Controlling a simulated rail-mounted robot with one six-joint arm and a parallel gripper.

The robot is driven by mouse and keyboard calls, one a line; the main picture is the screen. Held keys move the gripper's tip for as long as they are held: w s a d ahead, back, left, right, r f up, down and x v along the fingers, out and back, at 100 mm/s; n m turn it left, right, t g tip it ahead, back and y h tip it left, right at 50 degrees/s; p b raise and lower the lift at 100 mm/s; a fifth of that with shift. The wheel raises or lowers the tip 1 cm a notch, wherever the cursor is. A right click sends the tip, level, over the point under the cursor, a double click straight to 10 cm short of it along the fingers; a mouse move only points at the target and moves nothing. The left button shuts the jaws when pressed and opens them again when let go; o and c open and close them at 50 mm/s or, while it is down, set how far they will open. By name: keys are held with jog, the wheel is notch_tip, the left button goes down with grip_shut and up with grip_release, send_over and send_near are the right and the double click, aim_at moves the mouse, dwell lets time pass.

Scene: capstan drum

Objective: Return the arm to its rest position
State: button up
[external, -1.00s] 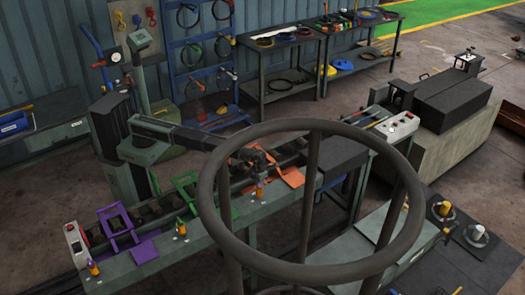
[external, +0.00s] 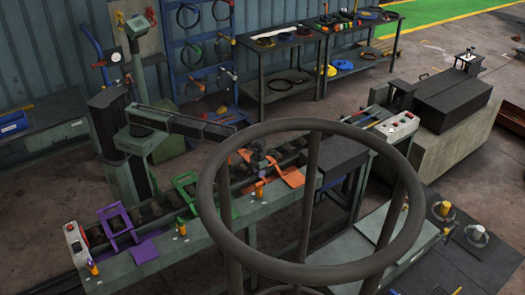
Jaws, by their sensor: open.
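My arm (external: 180,124) reaches from its green column toward the right, above the long bench. My gripper (external: 233,121) is small and dark at the arm's far end, near the upper left of the big ring in front. It is open, and I see nothing held in it. Its fingers are hard to make out. It is raised clear of the orange bracket (external: 291,178) on the bench, and the two are apart.
The large dark ring (external: 218,235) on posts hides part of the bench. A purple bracket (external: 145,251) and a green bracket (external: 187,184) sit along the bench. A blue rack (external: 169,50) and tool tables (external: 262,44) stand behind.

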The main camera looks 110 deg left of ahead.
notch_tip(320, 180, up, 3)
jog(key=shift+f+p, duration=0.1)
jog(key=shift+p, duration=0.45)
